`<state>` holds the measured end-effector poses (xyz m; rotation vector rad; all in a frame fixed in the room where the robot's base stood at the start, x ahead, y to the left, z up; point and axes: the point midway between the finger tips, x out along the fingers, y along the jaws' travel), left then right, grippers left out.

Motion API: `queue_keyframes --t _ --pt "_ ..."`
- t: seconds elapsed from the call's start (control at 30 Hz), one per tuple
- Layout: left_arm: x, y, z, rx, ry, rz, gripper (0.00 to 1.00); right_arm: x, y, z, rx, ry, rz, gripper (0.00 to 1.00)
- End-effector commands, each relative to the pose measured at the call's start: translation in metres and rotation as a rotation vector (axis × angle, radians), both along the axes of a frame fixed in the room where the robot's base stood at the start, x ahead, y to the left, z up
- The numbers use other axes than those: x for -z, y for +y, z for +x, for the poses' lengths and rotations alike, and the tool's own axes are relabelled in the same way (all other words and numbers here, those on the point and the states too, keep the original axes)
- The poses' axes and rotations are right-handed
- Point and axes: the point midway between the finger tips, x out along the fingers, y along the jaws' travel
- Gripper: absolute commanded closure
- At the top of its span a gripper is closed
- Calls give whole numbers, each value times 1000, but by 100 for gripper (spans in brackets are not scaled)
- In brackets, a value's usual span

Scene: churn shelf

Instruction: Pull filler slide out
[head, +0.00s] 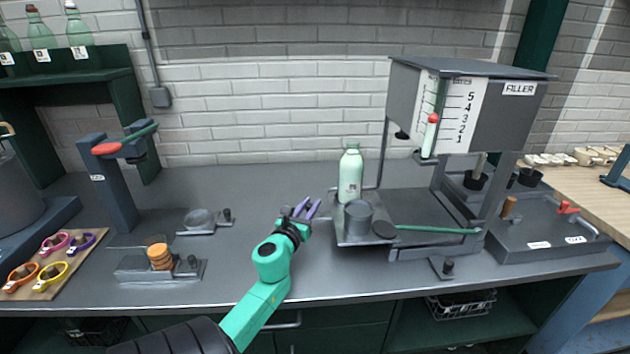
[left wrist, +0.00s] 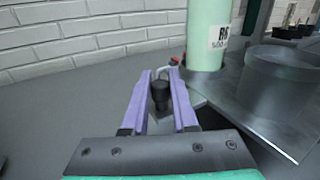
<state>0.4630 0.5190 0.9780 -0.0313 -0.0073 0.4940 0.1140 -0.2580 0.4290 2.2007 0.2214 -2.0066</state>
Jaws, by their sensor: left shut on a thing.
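The filler (head: 467,105) is a grey hopper on a stand with a numbered scale. At its left foot is a grey slide plate (head: 345,236), which also shows in the wrist view (left wrist: 222,88). A pale green bottle (head: 350,175) and a grey cup (head: 358,216) stand upright at this plate. My left gripper (head: 307,210), with purple fingers, is at the plate's left end. In the left wrist view its fingers (left wrist: 162,76) are shut on a dark knob (left wrist: 160,95); the knob's link to the plate is partly hidden. My right gripper is out of view.
A capping stand (head: 112,185) and a board of coloured rings (head: 55,262) are at left.

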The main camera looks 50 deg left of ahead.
Motion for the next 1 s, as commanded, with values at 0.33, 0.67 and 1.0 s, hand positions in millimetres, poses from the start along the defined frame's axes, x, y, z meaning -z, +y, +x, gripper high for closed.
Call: queue_keyframes --t 0.33,0.67,1.0 --pt "0 -1 1 1 1 0 44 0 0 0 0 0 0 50" --pt "2 -7 -11 1 2 -1 44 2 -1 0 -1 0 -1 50" --pt "6 -46 -86 -3 4 -3 44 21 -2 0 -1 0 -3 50"
